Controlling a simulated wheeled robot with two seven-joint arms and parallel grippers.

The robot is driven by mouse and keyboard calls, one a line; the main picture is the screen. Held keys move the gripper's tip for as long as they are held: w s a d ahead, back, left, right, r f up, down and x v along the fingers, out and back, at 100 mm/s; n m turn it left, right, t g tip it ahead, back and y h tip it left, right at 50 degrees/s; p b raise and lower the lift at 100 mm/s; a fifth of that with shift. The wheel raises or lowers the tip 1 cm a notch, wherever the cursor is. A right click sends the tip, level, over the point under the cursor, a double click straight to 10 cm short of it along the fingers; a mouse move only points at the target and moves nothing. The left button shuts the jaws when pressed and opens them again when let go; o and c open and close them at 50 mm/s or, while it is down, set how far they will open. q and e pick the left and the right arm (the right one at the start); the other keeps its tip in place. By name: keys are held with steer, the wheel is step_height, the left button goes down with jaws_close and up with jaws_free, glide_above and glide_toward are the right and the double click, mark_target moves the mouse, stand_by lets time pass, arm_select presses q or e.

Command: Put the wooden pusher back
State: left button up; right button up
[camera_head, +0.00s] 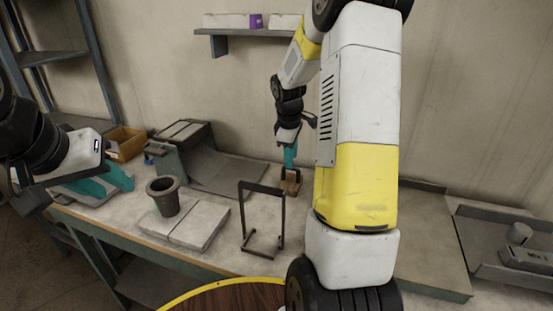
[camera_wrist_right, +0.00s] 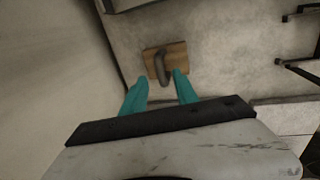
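The wooden pusher is a small brown wooden block (camera_wrist_right: 178,52) with a grey curved handle (camera_wrist_right: 163,68). It appears to rest on the workbench near the back wall, and it also shows in the head view as a wooden block (camera_head: 290,187). My right gripper (camera_head: 290,160) points down over it. In the wrist view its teal fingers (camera_wrist_right: 160,76) are apart, one on each side of the handle, with gaps to it. My left gripper (camera_head: 110,186) is at the far left with its teal fingers apart and nothing seen between them.
A black upright frame (camera_head: 241,215) stands on the workbench (camera_head: 218,254) in front of the pusher. A dark pot (camera_head: 163,197) stands on pale slabs (camera_head: 200,227). A wall shelf (camera_head: 250,32) hangs above.

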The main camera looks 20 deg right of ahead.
steer(key=s+a+r+m+t+y, duration=0.1)
steer(key=s+a+r+m, duration=0.25)
steer(key=s+r, duration=0.4)
steer(key=s+a+r+m+t+y, duration=0.1)
steer(key=s+a+r+m, duration=0.1)
steer(key=s+a+r, duration=0.55)
steer(key=s+a+r+m+t+y, duration=0.1)
steer(key=s+a+r+m+t, duration=0.1)
steer(key=s, duration=0.8)
steer(key=shift+s+a+r+m+y, duration=0.2)
steer(key=shift+s+a+m+y, duration=0.25)
steer(key=shift+m, duration=0.8)
steer(key=shift+d, duration=0.1)
